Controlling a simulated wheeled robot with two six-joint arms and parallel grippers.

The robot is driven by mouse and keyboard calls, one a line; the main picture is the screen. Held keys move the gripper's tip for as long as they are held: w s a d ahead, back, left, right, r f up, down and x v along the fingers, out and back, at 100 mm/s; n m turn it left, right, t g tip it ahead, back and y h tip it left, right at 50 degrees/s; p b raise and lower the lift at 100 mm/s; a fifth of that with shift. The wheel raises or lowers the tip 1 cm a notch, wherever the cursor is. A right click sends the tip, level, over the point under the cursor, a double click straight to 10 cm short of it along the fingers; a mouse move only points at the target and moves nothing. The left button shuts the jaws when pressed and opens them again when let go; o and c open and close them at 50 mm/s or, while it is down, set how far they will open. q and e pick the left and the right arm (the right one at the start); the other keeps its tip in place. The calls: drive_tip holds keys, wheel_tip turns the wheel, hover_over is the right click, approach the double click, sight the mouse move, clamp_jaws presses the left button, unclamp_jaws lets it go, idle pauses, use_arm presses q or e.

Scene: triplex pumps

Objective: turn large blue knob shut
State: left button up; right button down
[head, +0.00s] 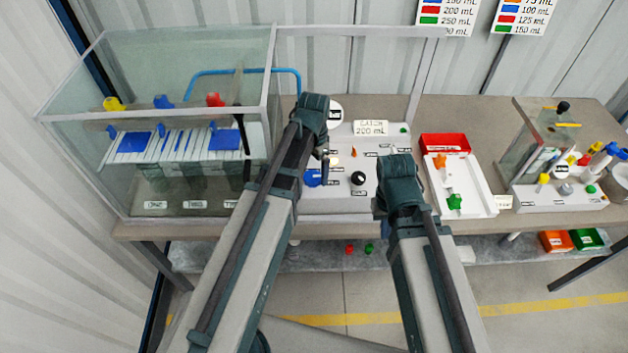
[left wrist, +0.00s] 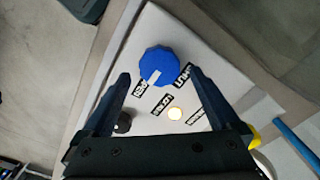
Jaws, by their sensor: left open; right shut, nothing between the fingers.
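The large blue knob (head: 312,178) sits on the white panel (head: 340,203) right of the glass tank. In the left wrist view the blue knob (left wrist: 158,65) has a white pointer line aimed toward the small label at its lower left; another label is at its lower right. My left gripper (left wrist: 158,77) is open, with a finger on either side of the view and the knob near its tips; I cannot tell whether they touch it. In the head view my left gripper (head: 321,158) is mostly hidden by its wrist. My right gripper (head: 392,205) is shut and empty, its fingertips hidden.
A black knob (head: 358,178) and a round light (left wrist: 174,113) are on the same panel. The glass tank (head: 80,110) stands to the left. A red tray (head: 444,140) and a white tray (head: 480,190) lie to the right, before a smaller tank station.

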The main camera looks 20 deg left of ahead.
use_arm(q)
drive_tip(key=shift+f+b, duration=0.4)
drive_tip(key=shift+f, duration=0.4)
use_arm(e)
drive_tip(key=shift+f, duration=0.8)
use_arm(q)
drive_tip(key=c, duration=1.4)
